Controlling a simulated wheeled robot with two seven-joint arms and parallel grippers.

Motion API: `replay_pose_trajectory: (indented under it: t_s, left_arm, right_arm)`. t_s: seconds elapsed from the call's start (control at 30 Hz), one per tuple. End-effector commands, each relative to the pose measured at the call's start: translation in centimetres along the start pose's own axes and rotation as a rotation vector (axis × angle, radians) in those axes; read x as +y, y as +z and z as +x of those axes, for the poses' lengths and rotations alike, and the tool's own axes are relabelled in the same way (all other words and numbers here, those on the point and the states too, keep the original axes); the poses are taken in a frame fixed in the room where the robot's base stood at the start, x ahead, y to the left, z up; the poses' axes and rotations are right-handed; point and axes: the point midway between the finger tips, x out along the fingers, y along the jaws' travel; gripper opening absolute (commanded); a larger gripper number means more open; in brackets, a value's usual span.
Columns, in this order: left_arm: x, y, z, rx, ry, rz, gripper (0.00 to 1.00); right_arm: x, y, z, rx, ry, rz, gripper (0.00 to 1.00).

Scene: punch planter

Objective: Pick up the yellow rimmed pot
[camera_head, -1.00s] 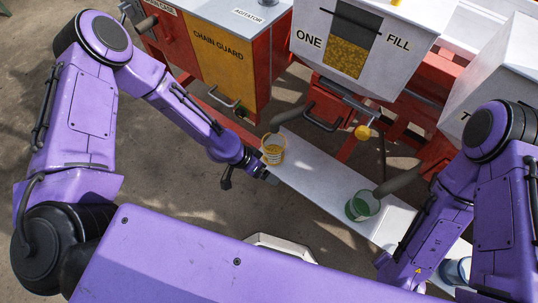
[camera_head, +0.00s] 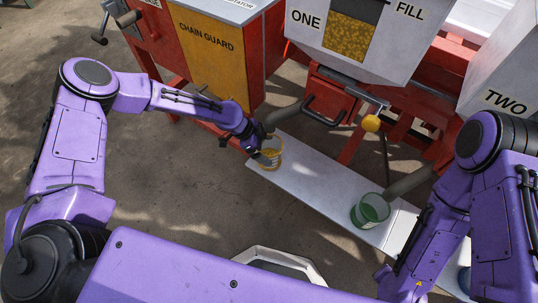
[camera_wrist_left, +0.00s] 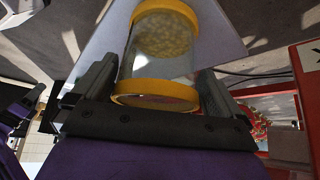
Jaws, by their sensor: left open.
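The yellow rimmed pot (camera_head: 272,151) stands at the far left end of the pale bench (camera_head: 308,186) in the head view. It is clear-walled with yellow bands. My left gripper (camera_head: 262,156) is at its left side and partly covers it. In the left wrist view the pot (camera_wrist_left: 165,58) lies between the two spread fingers of my left gripper (camera_wrist_left: 158,75), with yellow grains showing inside. The fingers are open, one on each side; whether either touches the wall I cannot tell. My right arm shows at the right, but its gripper is not visible.
A green pot (camera_head: 370,210) stands further right on the bench, below a dark spout. The red and yellow chain guard cabinet (camera_head: 212,66) and the grey hopper (camera_head: 300,45) stand behind the bench. A yellow knob (camera_head: 371,123) sticks out above it.

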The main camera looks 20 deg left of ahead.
Motion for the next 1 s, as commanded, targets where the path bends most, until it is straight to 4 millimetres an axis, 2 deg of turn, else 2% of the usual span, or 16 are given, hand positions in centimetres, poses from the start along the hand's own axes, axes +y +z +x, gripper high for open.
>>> replay_pose_trajectory:
  t_s: [0.23, 0.37, 0.4, 0.77, 1.0]
  left_arm:
    - [-0.1, 0.0, 0.3, 0.000, -0.001, -0.001, 1.00]
    - [0.0, 0.0, 0.3, 0.000, -0.001, -0.001, 0.58]
    - [0.0, 0.0, 0.3, 0.000, -0.001, -0.001, 0.55]
    - [0.1, -0.4, -0.4, 0.000, 0.001, -0.002, 0.55]
    - [3.9, 1.7, -1.9, 0.000, 0.002, -0.004, 0.55]
  right_arm:
    - [0.0, 0.0, 0.1, 0.000, 0.000, 0.000, 0.00]
    - [0.0, 0.0, 0.1, 0.000, 0.000, 0.000, 0.00]
    - [0.0, 0.0, 0.1, 0.000, 0.000, 0.000, 0.00]
    - [0.0, -0.1, -0.2, 0.000, 0.000, 0.000, 0.00]
    - [0.1, -0.5, -1.2, 0.000, 0.000, 0.000, 0.00]
